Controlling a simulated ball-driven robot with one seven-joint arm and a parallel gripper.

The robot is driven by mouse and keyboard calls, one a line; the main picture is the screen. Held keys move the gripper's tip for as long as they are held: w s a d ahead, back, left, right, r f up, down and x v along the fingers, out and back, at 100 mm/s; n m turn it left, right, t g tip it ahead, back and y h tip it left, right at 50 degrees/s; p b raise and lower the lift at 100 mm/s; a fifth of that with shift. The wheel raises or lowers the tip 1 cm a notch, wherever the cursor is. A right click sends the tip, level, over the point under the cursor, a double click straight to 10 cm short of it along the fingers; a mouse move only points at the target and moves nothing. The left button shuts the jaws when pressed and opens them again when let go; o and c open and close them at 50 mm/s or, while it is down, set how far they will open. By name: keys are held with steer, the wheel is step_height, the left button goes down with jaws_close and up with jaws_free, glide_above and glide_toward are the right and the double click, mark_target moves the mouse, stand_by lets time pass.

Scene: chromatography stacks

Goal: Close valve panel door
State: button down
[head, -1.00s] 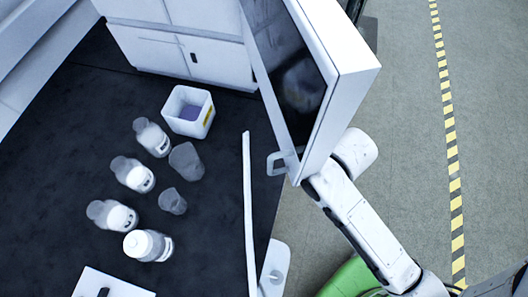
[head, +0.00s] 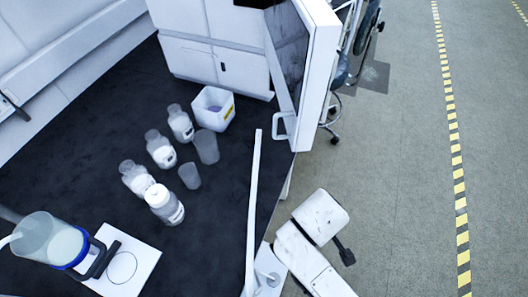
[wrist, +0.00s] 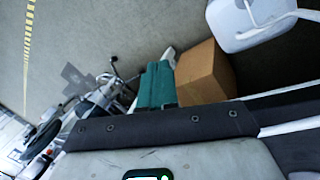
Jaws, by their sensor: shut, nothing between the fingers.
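A white-framed door with a dark glass pane (head: 289,45) stands at the top right in the head view, over the right edge of the dark bench. It looks like the valve panel door and stands swung out at an angle. Its loop handle (head: 283,125) sits at the lower corner. My gripper (head: 345,256) shows as a small dark piece at the end of my white arm, below and right of the handle. It is shut and empty, apart from the door. The wrist view shows my grey hand housing along the bottom; no fingertips and no door are clear there.
White cabinets (head: 190,59) stand behind the bench (head: 112,116). Several bottles (head: 165,203), a white tub (head: 213,107) and a stirrer plate (head: 128,262) stand on it. A white upright strip (head: 252,205) is near its right edge. A cardboard box (wrist: 205,72) is on the floor. Open floor lies right.

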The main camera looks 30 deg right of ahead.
steer(key=w+a+r+n+t+h+p, duration=0.15)
steer(key=w+a+r+t+h, duration=0.35)
steer(key=a+r, duration=0.55)
steer(key=w+a+r+n+t+h, duration=0.35)
steer(key=w+a+r+h, duration=0.25)
steer(key=a+r, duration=0.45)
steer(key=s+d+p+x, duration=0.1)
steer(key=p+x, duration=0.3)
steer(key=x, duration=0.9)
steer(key=shift+s+d+r, duration=0.35)
steer(key=shift+s+d, duration=0.2)
steer(key=shift+d, duration=0.05)
